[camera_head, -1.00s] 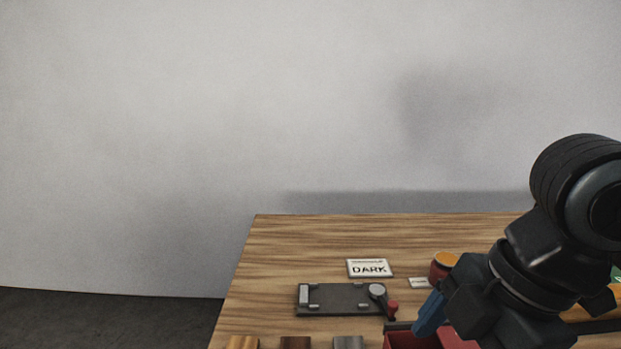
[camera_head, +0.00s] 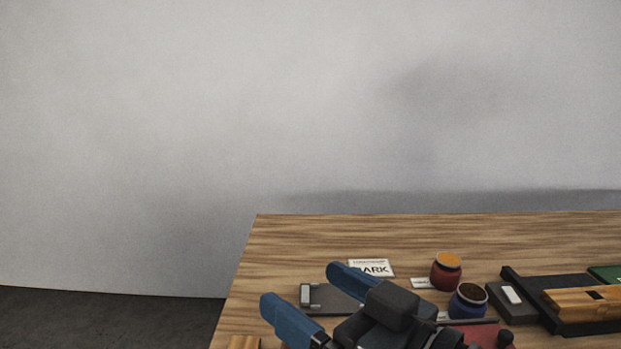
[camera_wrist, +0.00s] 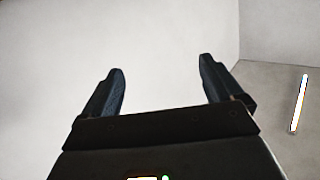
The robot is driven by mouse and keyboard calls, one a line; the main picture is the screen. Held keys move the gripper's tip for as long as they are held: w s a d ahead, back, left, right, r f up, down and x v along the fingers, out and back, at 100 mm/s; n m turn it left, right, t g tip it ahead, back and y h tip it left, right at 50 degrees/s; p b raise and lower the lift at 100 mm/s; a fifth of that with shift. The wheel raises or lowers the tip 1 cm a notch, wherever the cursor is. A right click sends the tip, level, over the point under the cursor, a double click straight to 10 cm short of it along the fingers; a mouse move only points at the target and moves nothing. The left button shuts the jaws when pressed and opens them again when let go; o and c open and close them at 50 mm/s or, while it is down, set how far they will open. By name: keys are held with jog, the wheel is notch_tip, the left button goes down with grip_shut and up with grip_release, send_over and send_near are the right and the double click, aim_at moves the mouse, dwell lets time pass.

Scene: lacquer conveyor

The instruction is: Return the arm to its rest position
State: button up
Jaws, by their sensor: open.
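My gripper (camera_head: 308,292) is low in the front middle of the head view, in front of the wooden table's goods. Its two blue fingers are spread apart with nothing between them. In the wrist view my gripper (camera_wrist: 160,85) is also open and empty, with only pale wall behind the fingers. The gripper hides part of the dark plate fixture (camera_head: 325,298) and the lower part of the table in the head view.
A black conveyor (camera_head: 530,290) with a wooden piece (camera_head: 585,303) stands at right. The table's back left is clear.

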jog(key=s+d+f+m+t+h, duration=0.4)
jog(key=s+d+f+m+h, duration=0.65)
jog(key=s+f, duration=0.35)
jog(key=s+d+f+n+h, duration=0.1)
jog(key=s+d, duration=0.4)
jog(key=s, duration=0.4)
jog(key=s+d+f+n+g+h, duration=0.1)
jog(key=s+d+n, duration=0.1)
jog(key=s+d, duration=0.3)
jog(key=s, duration=0.4)
jog(key=shift+f, duration=0.4)
jog(key=shift+c, duration=0.4)
